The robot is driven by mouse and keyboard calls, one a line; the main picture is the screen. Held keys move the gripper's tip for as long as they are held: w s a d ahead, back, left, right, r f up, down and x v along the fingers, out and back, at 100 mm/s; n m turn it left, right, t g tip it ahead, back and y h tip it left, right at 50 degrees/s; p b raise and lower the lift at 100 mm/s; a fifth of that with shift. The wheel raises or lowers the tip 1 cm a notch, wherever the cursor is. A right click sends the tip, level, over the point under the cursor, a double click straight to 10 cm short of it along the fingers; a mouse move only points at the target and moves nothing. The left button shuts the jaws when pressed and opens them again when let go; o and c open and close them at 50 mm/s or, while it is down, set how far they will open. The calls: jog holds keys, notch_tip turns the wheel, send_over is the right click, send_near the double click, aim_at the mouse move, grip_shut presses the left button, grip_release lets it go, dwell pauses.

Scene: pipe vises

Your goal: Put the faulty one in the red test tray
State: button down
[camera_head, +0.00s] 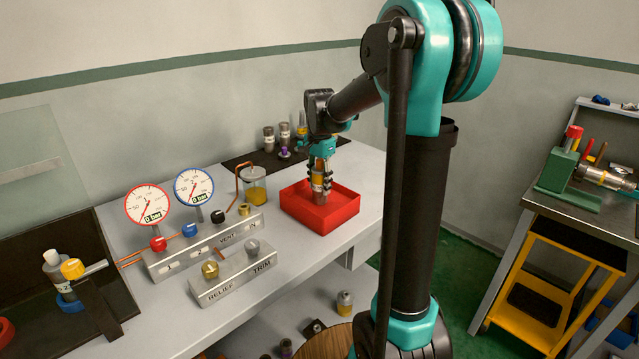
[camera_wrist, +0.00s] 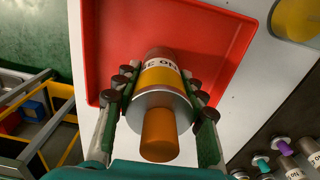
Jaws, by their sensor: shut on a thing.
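The red test tray (camera_head: 341,207) stands on the bench near its right end. My gripper (camera_head: 319,185) is over the tray in the head view, pointing down. It is shut on a grey cylindrical part with an orange band and an orange end (camera_head: 317,181). In the wrist view the same part (camera_wrist: 162,100) sits between the two fingers, with the tray floor (camera_wrist: 110,40) behind it. A white label with partly hidden lettering shows on the part. I cannot tell whether its lower end touches the tray floor.
Several similar cylinders (camera_head: 284,133) stand on a dark mat behind the tray. A jar of yellow liquid (camera_head: 255,186) with a copper pipe is left of the tray. A valve block (camera_head: 205,250), a trim block (camera_head: 233,274) and two gauges (camera_head: 148,205) are further left.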

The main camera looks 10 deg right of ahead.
jog(key=c, duration=0.9)
grip_release()
notch_tip(320, 180, up, 12)
jog(key=shift+r, duration=0.1)
